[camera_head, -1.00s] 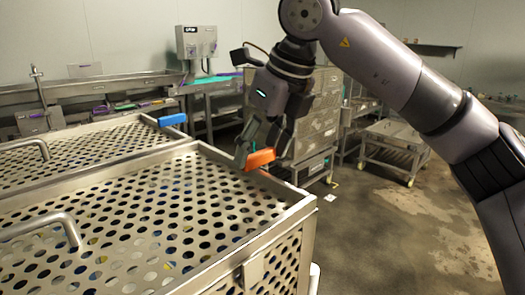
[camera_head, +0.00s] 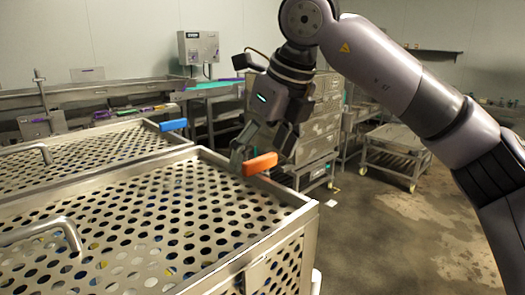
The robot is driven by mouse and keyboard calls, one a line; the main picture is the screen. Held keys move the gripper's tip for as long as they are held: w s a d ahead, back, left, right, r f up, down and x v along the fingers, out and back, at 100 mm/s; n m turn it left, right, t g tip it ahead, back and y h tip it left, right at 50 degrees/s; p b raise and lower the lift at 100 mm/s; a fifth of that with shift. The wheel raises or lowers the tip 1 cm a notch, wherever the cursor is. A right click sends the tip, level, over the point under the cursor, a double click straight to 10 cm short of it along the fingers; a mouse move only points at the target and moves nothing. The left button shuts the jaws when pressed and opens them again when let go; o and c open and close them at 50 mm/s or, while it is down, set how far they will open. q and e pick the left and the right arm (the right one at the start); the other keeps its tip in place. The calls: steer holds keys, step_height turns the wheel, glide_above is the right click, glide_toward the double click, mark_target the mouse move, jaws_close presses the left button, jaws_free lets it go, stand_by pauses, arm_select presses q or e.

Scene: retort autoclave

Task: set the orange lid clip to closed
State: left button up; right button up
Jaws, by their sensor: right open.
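The orange lid clip (camera_head: 260,164) sits on the far right rim of the nearer perforated metal basket lid (camera_head: 150,222). It sticks up a little above the rim. My right gripper (camera_head: 262,157) is open at the clip, pointing down, with one finger to the left of it and the other behind its right side. I cannot tell whether the fingers touch it. My left gripper is not in view.
A second basket (camera_head: 90,150) with a blue clip (camera_head: 173,125) stands behind the near one. A bent metal handle (camera_head: 45,228) rises from the near lid. A stack of crates (camera_head: 318,120) and a low cart (camera_head: 393,155) stand behind. Floor is clear at right.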

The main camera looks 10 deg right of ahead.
steer(key=v, duration=1.2)
steer(key=shift+a, duration=0.1)
